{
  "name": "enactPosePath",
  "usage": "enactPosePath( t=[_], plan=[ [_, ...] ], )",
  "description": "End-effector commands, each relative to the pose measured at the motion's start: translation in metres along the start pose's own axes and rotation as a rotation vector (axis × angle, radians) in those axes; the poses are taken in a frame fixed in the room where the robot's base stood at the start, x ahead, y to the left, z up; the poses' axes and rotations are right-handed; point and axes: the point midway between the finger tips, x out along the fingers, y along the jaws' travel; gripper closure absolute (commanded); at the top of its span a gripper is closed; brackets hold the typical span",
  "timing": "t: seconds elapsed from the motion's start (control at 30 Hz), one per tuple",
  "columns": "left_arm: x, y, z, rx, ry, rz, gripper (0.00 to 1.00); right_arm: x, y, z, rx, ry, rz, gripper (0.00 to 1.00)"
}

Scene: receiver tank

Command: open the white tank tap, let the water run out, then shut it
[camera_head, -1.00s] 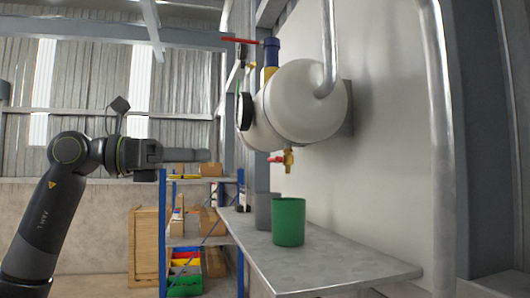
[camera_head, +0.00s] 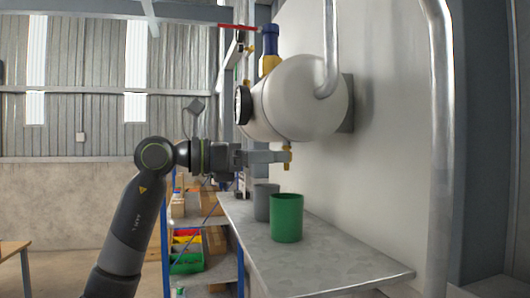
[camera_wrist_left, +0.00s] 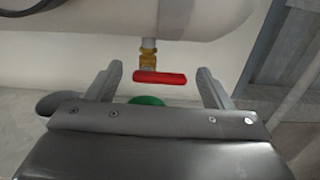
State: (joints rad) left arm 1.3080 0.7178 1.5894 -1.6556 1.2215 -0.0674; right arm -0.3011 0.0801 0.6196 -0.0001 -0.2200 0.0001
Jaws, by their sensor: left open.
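The white tank (camera_head: 305,98) is fixed to the wall, with a brass tap (camera_head: 287,160) under it. In the left wrist view the tap (camera_wrist_left: 148,58) has a red lever (camera_wrist_left: 160,78) lying crosswise. My left gripper (camera_head: 285,156) is at the tap; in the left wrist view its open fingers (camera_wrist_left: 158,82) stand either side of the lever, apart from it. In the head view the gripper hides the lever. A green cup (camera_head: 287,218) stands on the shelf below the tap. No water stream shows. My right gripper is not in view.
The grey metal shelf (camera_head: 335,262) runs along the wall below the tank. A grey cup (camera_head: 264,203) stands behind the green one. A thick pipe (camera_head: 441,150) rises at the right. A blue rack with coloured bins (camera_head: 187,262) stands at the back.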

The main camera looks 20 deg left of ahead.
Motion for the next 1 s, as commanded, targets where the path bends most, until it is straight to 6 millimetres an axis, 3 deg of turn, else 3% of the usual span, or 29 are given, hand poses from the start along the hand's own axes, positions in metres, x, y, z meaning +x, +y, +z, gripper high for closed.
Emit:
enactPosePath(
  t=[0.17, 0.53, 1.0],
  plan=[
    [0.0, 0.0002, -0.0004, 0.0, 0.0, 0.0, 0.25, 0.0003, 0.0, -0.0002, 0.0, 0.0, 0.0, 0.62],
    [-0.0003, 0.0001, -0.0002, 0.0, 0.0, 0.0, 0.7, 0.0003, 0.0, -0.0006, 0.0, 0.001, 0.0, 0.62],
    [-0.0002, -0.0001, -0.0028, 0.132, 0.0, 0.0, 0.7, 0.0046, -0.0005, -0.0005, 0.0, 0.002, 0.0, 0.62]
  ],
)
